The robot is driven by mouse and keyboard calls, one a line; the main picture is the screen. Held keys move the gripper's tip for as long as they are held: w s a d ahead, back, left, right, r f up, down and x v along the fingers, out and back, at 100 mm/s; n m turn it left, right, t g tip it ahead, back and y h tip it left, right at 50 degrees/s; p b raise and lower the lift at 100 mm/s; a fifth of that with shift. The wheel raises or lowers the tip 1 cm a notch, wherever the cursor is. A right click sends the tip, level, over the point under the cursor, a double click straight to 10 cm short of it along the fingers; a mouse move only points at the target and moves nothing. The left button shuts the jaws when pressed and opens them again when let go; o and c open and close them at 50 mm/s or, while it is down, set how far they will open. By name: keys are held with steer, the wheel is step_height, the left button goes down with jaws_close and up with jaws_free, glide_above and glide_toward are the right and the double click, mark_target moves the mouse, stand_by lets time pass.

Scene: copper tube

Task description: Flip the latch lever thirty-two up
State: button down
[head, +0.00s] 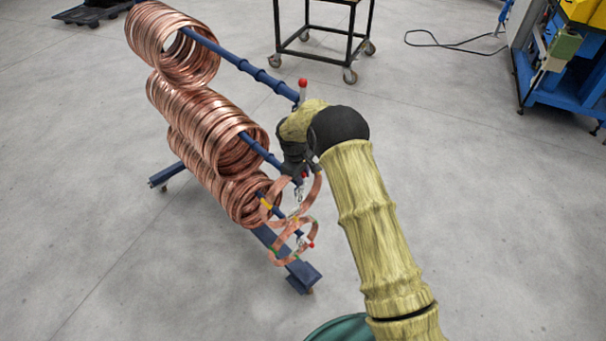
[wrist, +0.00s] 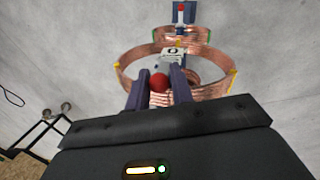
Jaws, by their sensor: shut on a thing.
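A latch lever with a red ball knob (wrist: 158,82) shows between the two fingers of my gripper (wrist: 160,92) in the wrist view. My gripper is shut on this lever. In the head view my gripper (head: 301,178) is at the end of the middle blue bar (head: 262,152), and the lever is mostly hidden there. The top bar's end has an upright red-tipped lever (head: 303,90). The lowest bar's end has a red-tipped lever (head: 307,243) slanting to the right. No number is readable on any lever.
Copper coils (head: 205,115) hang on the blue rack's bars, to the left of my gripper. Thin copper rings (head: 281,253) hang around the lower bar ends, close to my gripper. A black wheeled cart (head: 322,62) and a blue bench (head: 560,90) stand farther back.

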steer(key=shift+w+d, duration=0.1)
steer(key=c, duration=1.3)
jaws_free()
steer(key=shift+r, duration=0.1)
step_height(320, 180, up, 12)
steer(key=s+a+b, duration=0.1)
steer(key=b, duration=0.1)
steer(key=shift+s+a+f, duration=0.25)
steer(key=shift+a, duration=0.15)
